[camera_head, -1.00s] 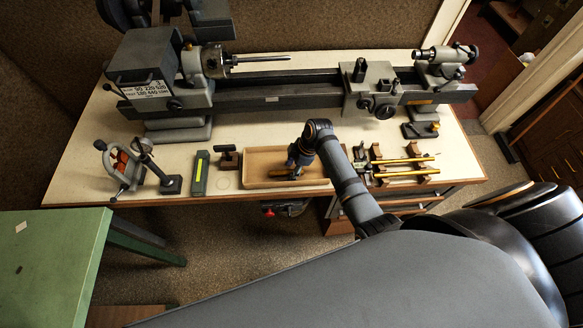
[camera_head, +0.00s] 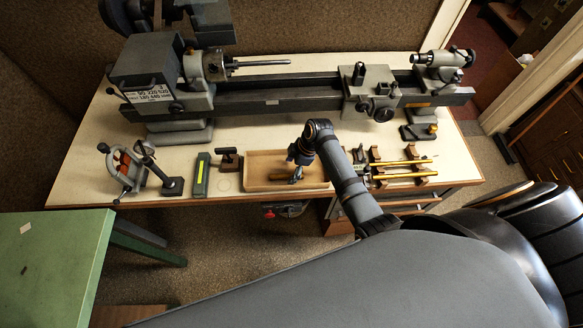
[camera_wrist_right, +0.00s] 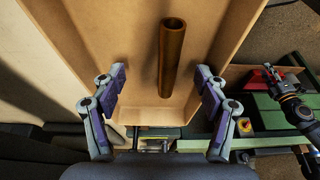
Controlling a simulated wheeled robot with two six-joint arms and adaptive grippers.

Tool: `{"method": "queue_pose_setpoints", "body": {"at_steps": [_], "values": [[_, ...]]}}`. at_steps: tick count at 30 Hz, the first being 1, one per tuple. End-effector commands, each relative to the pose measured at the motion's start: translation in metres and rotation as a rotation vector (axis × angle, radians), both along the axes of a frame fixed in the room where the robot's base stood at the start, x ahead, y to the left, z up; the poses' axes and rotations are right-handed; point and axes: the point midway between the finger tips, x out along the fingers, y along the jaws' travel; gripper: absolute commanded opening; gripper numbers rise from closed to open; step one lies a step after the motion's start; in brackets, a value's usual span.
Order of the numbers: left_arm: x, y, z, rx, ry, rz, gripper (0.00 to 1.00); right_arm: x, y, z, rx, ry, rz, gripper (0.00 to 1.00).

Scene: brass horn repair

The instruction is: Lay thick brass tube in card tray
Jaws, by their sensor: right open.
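The thick brass tube (camera_wrist_right: 172,58) lies lengthwise inside the card tray (camera_wrist_right: 132,38) in the right wrist view. In the head view the tray (camera_head: 262,163) stands at the bench's front edge, and the tube is largely hidden there by my gripper. My right gripper (camera_wrist_right: 160,88) is open, its two fingers apart on either side of the tube's near end and not touching it. In the head view the right gripper (camera_head: 296,174) hangs over the tray. A dark jointed part at the right edge of the wrist view seems to be my left arm; its jaws are unclear.
A lathe (camera_head: 290,92) spans the back of the bench. Right of the tray is a rack with thin brass tubes (camera_head: 405,175). A green table (camera_head: 50,255) is at lower left.

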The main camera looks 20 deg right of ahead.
Motion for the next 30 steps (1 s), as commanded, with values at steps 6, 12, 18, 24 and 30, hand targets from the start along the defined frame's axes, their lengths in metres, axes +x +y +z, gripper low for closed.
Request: {"method": "queue_pose_setpoints", "body": {"at_steps": [6, 12, 18, 24, 30], "values": [[0.0, 0.0, 0.018, 0.0, 0.0, 0.0, 0.33, 0.0, 0.0, 0.018, 0.0, 0.0, 0.0, 0.74], [0.0, 0.0, 0.029, 0.0, 0.0, 0.0, 0.33, 0.0, 0.0, 0.032, 0.0, -0.001, 0.0, 0.74], [0.0, 0.0, 0.034, 0.0, 0.0, 0.0, 0.33, 0.0, 0.0, 0.043, 0.0, -0.001, 0.001, 0.74], [0.0, 0.0, 0.033, 0.0, 0.0, 0.0, 0.33, 0.0, 0.0, 0.057, 0.0, -0.001, 0.001, 0.74], [0.0, 0.0, 0.033, -0.001, 0.0, 0.0, 0.33, 0.0, 0.0, 0.064, 0.0, 0.0, 0.0, 0.74]]}}
